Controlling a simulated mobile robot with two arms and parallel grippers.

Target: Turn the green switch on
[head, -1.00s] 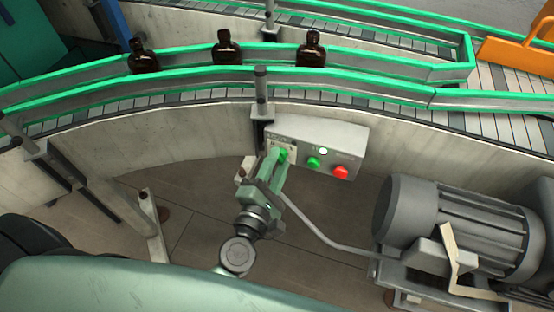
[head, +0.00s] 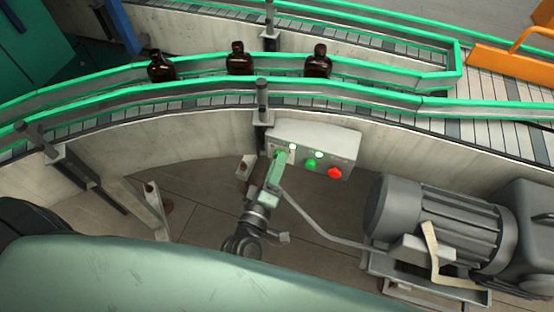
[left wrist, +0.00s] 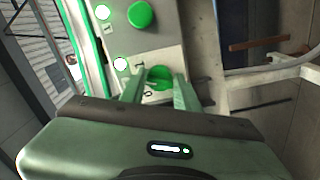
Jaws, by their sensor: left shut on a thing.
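The green switch (left wrist: 160,76) is a round knob on the left end of a grey control box (head: 335,136). In the head view it is mostly hidden by my left gripper (head: 279,160). In the left wrist view the fingers of my left gripper (left wrist: 158,84) stand on both sides of the knob and are shut on it. A white lamp (left wrist: 120,64) beside the switch is lit; it also shows in the head view (head: 292,147). My right gripper is not in view.
The box also has a green button (head: 311,164), a red button (head: 335,173) and another lit lamp (head: 319,154). A grey motor (head: 440,225) stands at the right. Brown bottles (head: 239,60) stand on the curved conveyor (head: 200,103) behind. A pipe (head: 325,236) runs below the box.

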